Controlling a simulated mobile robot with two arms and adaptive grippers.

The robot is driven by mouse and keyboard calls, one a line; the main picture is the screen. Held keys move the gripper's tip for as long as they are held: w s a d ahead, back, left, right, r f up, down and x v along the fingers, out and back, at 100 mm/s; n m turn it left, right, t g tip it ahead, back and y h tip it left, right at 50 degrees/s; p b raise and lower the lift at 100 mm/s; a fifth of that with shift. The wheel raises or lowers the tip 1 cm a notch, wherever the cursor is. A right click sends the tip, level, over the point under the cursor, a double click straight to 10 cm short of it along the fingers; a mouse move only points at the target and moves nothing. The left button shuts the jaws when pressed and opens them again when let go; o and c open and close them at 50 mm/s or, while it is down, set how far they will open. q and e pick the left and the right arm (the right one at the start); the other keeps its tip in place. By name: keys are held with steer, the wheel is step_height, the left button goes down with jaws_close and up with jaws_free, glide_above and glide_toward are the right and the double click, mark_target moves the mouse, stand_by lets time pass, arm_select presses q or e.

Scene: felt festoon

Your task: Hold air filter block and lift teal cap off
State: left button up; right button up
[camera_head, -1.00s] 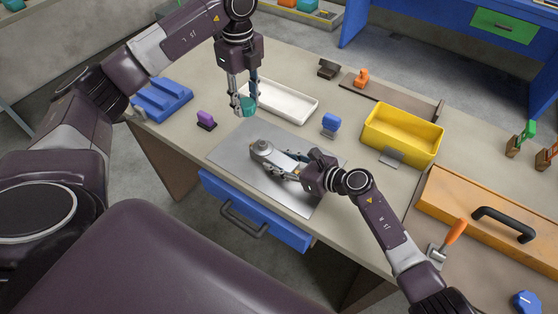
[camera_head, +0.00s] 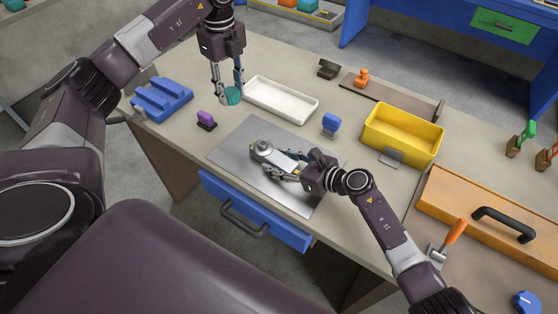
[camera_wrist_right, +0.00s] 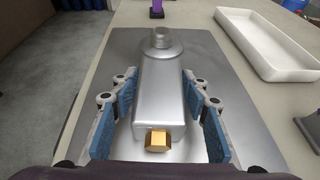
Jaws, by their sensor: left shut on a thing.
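The air filter block (camera_head: 283,160) is a silver metal body with a round top and a brass fitting. It lies on the grey metal plate (camera_head: 231,150); the right wrist view also shows the block (camera_wrist_right: 159,95). My right gripper (camera_wrist_right: 160,85) has its blue-padded fingers on either side of the block, with gaps beside the body; it also shows in the head view (camera_head: 292,165). The teal cap (camera_head: 233,97) is off the block, held in the air between the fingertips of my left gripper (camera_head: 228,95), up and left of the block.
A white tray (camera_head: 300,117) lies behind the plate, close to the left gripper. A yellow bin (camera_head: 388,150) stands to the right. A blue rack (camera_head: 161,113) and a small purple item (camera_head: 206,117) are at left; a small blue item (camera_head: 330,122) stands behind the block.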

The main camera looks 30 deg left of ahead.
steer(key=shift+o, duration=1.2)
steer(key=v, duration=1.2)
